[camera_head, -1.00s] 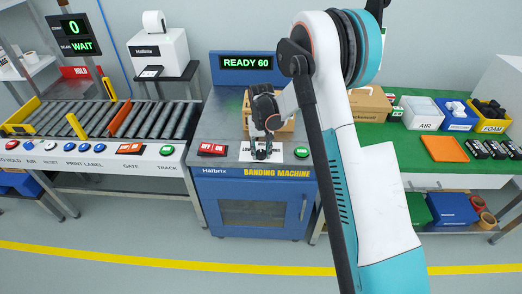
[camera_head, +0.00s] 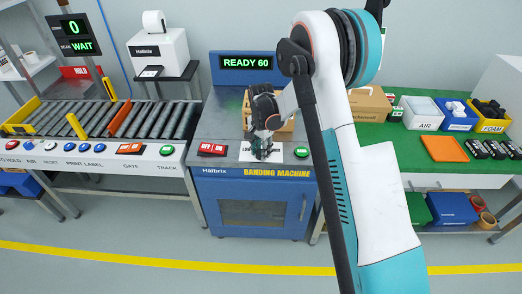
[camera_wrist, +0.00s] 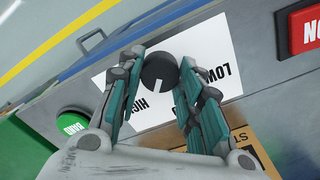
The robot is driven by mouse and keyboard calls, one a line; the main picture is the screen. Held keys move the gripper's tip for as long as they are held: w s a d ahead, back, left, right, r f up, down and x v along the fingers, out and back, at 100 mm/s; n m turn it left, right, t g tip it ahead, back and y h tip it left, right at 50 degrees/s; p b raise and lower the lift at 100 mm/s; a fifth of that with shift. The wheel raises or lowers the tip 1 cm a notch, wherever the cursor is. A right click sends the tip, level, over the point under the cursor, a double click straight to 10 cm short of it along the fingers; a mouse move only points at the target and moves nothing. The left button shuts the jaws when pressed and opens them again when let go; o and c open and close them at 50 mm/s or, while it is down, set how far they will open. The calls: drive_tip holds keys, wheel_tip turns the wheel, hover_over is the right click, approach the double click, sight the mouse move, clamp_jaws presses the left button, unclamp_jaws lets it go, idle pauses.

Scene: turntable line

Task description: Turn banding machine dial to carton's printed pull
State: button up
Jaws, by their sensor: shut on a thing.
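The banding machine (camera_head: 252,203) stands in the middle of the head view, its display (camera_head: 247,63) reading READY 60. Its dial (camera_wrist: 160,70) is a black knob with a white pointer line, on a white card (camera_wrist: 220,75) marked LOW and HIGH. In the wrist view the pointer points down, slightly left, between the words. My gripper (camera_wrist: 162,58) is shut on the dial, one finger on each side. It also shows in the head view (camera_head: 263,150), where it hides the dial. A cardboard carton (camera_wrist: 252,150) sits behind the dial, mostly hidden; its printed pull is not readable.
A roller conveyor (camera_head: 110,118) lies left. A green table (camera_head: 405,155) with boxes and an orange tray (camera_head: 443,148) lies right.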

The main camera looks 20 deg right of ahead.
drive_tip(key=shift+m, duration=0.6)
drive_tip(key=o, duration=1.1)
drive_tip(key=shift+r, duration=0.1)
wheel_tip(320, 180, up, 12)
drive_tip(key=shift+f, duration=0.1)
